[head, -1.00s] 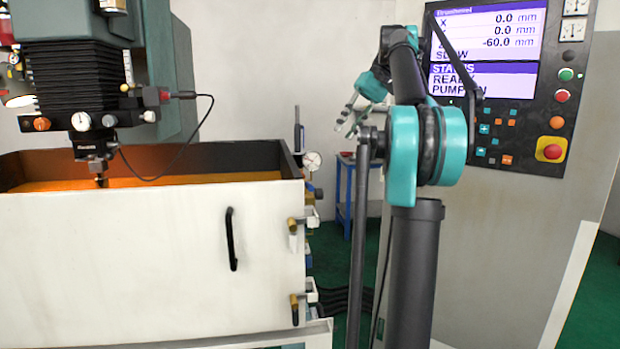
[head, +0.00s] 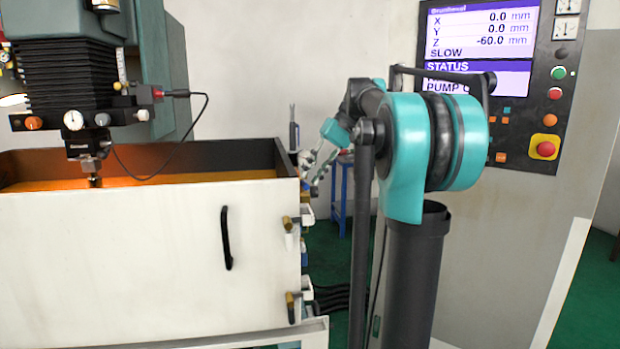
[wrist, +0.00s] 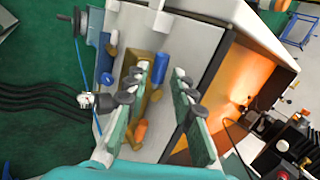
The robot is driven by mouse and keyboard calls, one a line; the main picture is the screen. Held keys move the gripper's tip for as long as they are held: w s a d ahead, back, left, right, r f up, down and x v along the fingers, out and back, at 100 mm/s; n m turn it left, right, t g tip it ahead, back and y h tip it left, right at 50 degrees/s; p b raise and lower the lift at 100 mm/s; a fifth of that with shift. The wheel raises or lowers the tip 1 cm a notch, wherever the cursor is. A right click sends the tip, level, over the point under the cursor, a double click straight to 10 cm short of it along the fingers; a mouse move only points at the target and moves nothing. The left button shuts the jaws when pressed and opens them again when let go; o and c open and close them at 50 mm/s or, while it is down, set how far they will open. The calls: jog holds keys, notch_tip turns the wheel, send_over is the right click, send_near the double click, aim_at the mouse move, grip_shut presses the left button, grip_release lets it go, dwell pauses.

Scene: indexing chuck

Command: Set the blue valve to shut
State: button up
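My gripper shows in the wrist view (wrist: 161,86) with its two fingers apart and nothing visible between the pads. In the head view my gripper (head: 316,172) is beside the white tank's right rear corner. The wrist view shows a blue rounded part (wrist: 181,76) on the tank's side, close to the right finger. A second blue part (wrist: 105,62) lies left of the fingers. I cannot tell which is the valve handle or how it is set. An orange part (wrist: 140,131) and a brass block (wrist: 150,98) show between the fingers. In the head view a blue part (head: 304,252) shows at the tank's right edge.
The white tank (head: 130,260) has a black handle (head: 226,238) on its front and brass-coloured parts on its right edge. A control panel (head: 545,100) stands at the right. Black hoses (wrist: 40,98) run over the green floor (wrist: 50,150). A blue stand (head: 342,195) stands behind.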

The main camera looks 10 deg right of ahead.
jog(key=shift+x, duration=0.85)
jog(key=shift+c, duration=0.2)
grip_shut()
jog(key=shift+a, duration=0.1)
jog(key=shift+s+a+m+t, duration=0.2)
jog(key=shift+m+t, duration=0.3)
jog(key=shift+m, duration=0.3)
jog(key=shift+o, duration=0.2)
grip_release()
